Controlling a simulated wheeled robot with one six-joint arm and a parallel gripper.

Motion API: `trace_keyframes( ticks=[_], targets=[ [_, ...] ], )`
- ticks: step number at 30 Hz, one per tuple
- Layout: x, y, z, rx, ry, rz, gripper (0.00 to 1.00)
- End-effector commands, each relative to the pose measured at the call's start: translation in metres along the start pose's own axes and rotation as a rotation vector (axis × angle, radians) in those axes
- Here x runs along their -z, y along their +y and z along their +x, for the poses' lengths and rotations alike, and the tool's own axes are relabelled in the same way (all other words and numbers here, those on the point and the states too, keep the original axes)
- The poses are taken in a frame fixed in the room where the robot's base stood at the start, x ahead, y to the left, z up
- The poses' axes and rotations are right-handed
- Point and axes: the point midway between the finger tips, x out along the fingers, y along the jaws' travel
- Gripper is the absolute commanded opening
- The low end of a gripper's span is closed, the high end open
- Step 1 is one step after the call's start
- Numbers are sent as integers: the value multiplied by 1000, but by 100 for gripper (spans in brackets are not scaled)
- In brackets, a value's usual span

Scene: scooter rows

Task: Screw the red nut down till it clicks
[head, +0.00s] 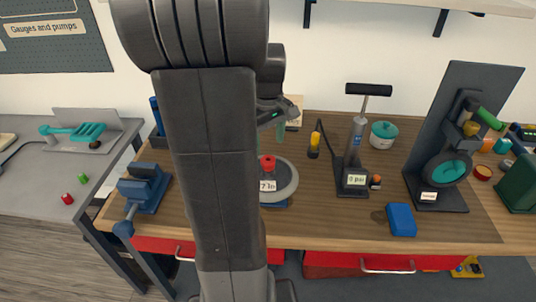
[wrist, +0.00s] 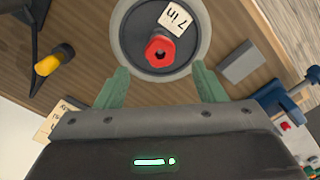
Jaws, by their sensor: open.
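The red nut (wrist: 160,50) stands at the middle of a round grey wheel (wrist: 203,30) that carries a "7 in" label, in the wrist view. In the head view the red nut (head: 267,163) shows upright on the wheel (head: 287,184), which rests on the wooden bench. My gripper (wrist: 160,78) is open, with its green fingers apart and nothing between them. The nut appears beyond the fingertips, between their lines, and not touched. In the head view my gripper (head: 279,122) hangs above the wheel, partly hidden by my arm. The nut's thread is hidden.
A blue vise (head: 145,187) stands left of the wheel. A yellow-and-black screwdriver-like tool (head: 314,145), a pump (head: 355,150) and a blue block (head: 401,219) stand to the right. A dark stand with a wheel (head: 440,170) is farther right. Bare bench lies in front of the pump.

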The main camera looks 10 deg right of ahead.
Motion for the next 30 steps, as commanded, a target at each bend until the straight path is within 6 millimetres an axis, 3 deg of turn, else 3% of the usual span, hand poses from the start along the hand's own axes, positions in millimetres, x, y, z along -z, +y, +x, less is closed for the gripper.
trace_keyframes(
  ticks=[3,9,15,23,30],
  targets=[
    [-1,-1,24,3,-4,0,63],
    [0,0,53,2,-2,0,63],
    [0,0,65,1,-1,0,63],
    [0,0,66,0,0,1,63],
    [0,0,66,0,0,1,20]
  ],
)
